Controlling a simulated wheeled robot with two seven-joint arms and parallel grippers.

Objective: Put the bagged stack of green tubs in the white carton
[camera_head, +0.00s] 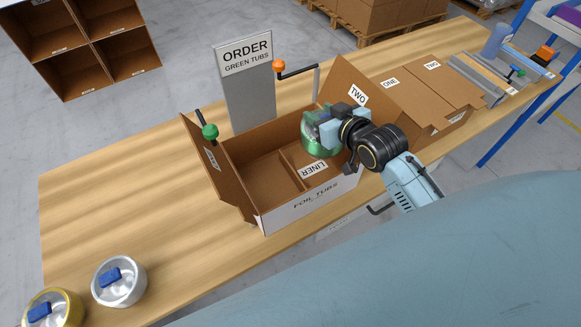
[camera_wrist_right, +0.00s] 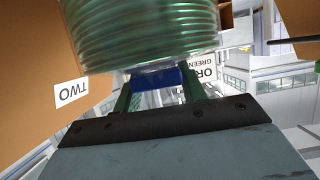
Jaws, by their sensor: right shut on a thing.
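The bagged stack of green tubs (camera_head: 314,143) is at the right end of the white carton (camera_head: 300,210), above or partly inside its opening. I cannot tell whether it touches the carton's bottom. My right gripper (camera_head: 331,126) is shut on the blue tab of the stack. In the right wrist view the stack's ribbed green side (camera_wrist_right: 140,28) fills the top, with the blue tab (camera_wrist_right: 170,78) between the fingers (camera_wrist_right: 158,90). The carton has its end flaps raised, a FOIL TUBS label on the front and a LINER label inside. My left gripper is not in view.
An ORDER GREEN TUBS sign (camera_head: 246,85) stands behind the carton. Levers with a green knob (camera_head: 210,131) and an orange knob (camera_head: 278,66) are near the carton. Silver (camera_head: 119,281) and gold (camera_head: 53,309) tubs sit at the lower left. Brown boxes (camera_head: 410,85) stand right.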

